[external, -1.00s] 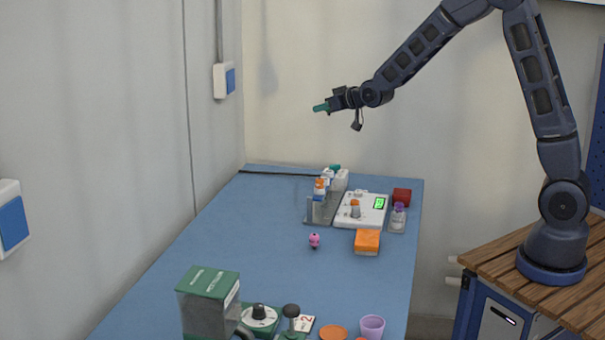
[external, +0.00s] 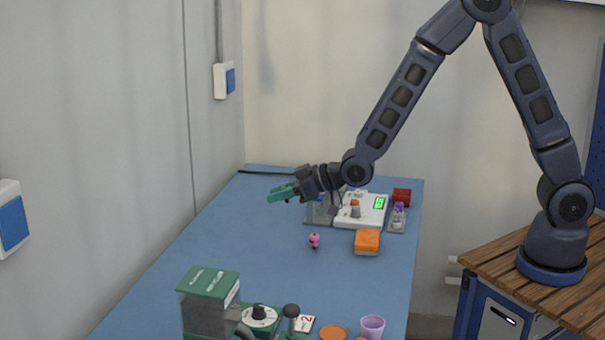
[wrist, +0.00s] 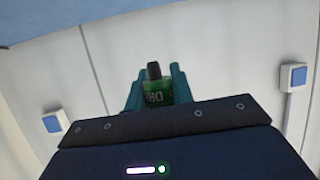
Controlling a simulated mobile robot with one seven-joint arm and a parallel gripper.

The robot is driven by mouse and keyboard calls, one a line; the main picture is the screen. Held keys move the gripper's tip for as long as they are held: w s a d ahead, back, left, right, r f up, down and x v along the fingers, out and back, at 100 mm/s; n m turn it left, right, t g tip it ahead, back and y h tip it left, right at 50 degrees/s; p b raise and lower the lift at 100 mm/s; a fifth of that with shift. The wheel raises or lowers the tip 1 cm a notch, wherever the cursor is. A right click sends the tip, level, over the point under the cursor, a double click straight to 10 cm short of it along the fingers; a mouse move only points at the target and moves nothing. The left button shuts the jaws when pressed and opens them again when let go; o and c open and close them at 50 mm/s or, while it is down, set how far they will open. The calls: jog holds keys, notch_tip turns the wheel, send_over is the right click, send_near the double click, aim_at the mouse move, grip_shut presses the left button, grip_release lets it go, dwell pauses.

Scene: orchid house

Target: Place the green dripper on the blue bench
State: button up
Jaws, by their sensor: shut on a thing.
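My gripper (external: 282,193) is shut on the green dripper. In the wrist view the dripper (wrist: 158,92) is a small green bottle with a dark cap and white letters, between the teal fingers (wrist: 157,88). In the external view the fingers largely hide it. The blue bench (external: 200,240) runs along the wall, and my gripper is over its far left part, seemingly above the surface. The exact height is hard to tell. A blue strip of the bench (wrist: 60,15) shows at the top of the wrist view.
A white device with a green display (external: 361,210), a red box (external: 402,196) and an orange block (external: 367,241) stand right of my gripper. A pink figure (external: 314,240) is in front. A green-topped box (external: 208,300) and purple cup (external: 372,326) stand nearer. The left-middle bench is clear.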

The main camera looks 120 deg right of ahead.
jog(key=w+a+f+n+t+y, duration=0.1)
jog(key=w+a+f+n+y, duration=0.1)
jog(key=a, duration=1.3)
jog(key=w+a+f+n+t+y, duration=0.1)
jog(key=w+a+f+n+y, duration=0.2)
jog(key=a, duration=1.2)
jog(key=w+a+f+n+t+y, duration=0.1)
jog(key=a+f, duration=0.4)
jog(key=a, duration=1)
jog(key=shift+w+a+n+y, duration=0.15)
jog(key=shift+w+n+y, duration=0.3)
jog(key=shift+w+y, duration=0.15)
jog(key=shift+w+a+n+y, duration=0.15)
jog(key=shift+w+n+y, duration=0.35)
jog(key=shift+y, duration=0.1)
jog(key=shift+d, duration=0.15)
